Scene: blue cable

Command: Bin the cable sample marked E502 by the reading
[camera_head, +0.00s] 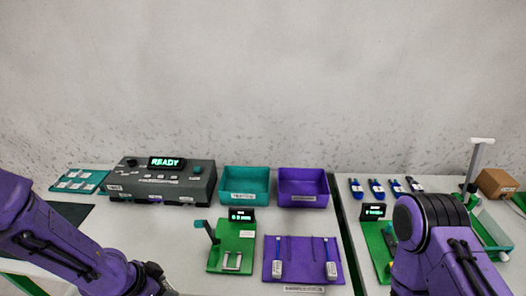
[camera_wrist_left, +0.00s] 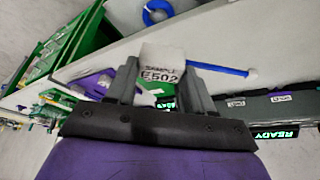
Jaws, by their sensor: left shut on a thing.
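In the left wrist view my left gripper (camera_wrist_left: 160,82) is shut on a white tag (camera_wrist_left: 162,60) that reads SAMPLE E502. A straight blue cable (camera_wrist_left: 222,69) runs out to the right from behind the fingers. In the head view my left arm (camera_head: 75,255) is at the lower left, and its fingertips and the sample are out of the picture. My right arm (camera_head: 440,240) stands at the right; its gripper does not show. A dark tester (camera_head: 160,182) shows READY. A teal bin (camera_head: 246,197) and a purple bin (camera_head: 303,201) stand side by side behind; their labels are too small to read.
A green fixture (camera_head: 245,232) with a small display and a purple tray (camera_head: 270,270) stand before the bins. Across a dark gap are another green fixture (camera_head: 378,260), several blue-and-white pieces (camera_head: 377,189) and a brown box (camera_head: 495,183). A blue ring (camera_wrist_left: 157,10) lies at the wrist view's top.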

